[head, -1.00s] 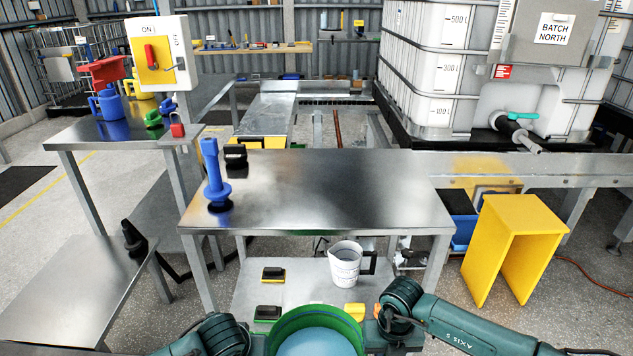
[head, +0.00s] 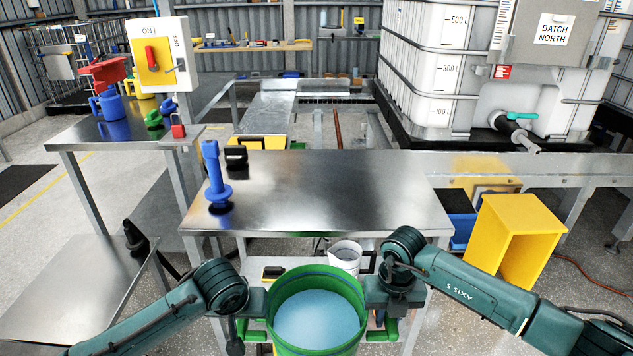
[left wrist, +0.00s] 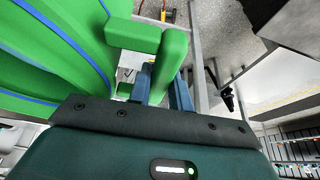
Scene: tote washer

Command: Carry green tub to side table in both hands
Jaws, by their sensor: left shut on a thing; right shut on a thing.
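The green tub (head: 317,348) is at the bottom centre of the head view, upright, with pale blue liquid inside. My left gripper (head: 257,303) is at its left side and my right gripper (head: 374,303) at its right side. Both are shut on the tub's side handles; the fingers are partly hidden in the head view. In the left wrist view my left gripper (left wrist: 162,88) has its fingers around a green handle (left wrist: 174,52) beside the tub wall (left wrist: 50,50). A steel table (head: 330,190) stands ahead and a lower one (head: 75,290) at left; I cannot tell which is the side table.
A black nozzle-like item (head: 134,237) is at the low table's edge. A yellow stool (head: 520,235) stands right.

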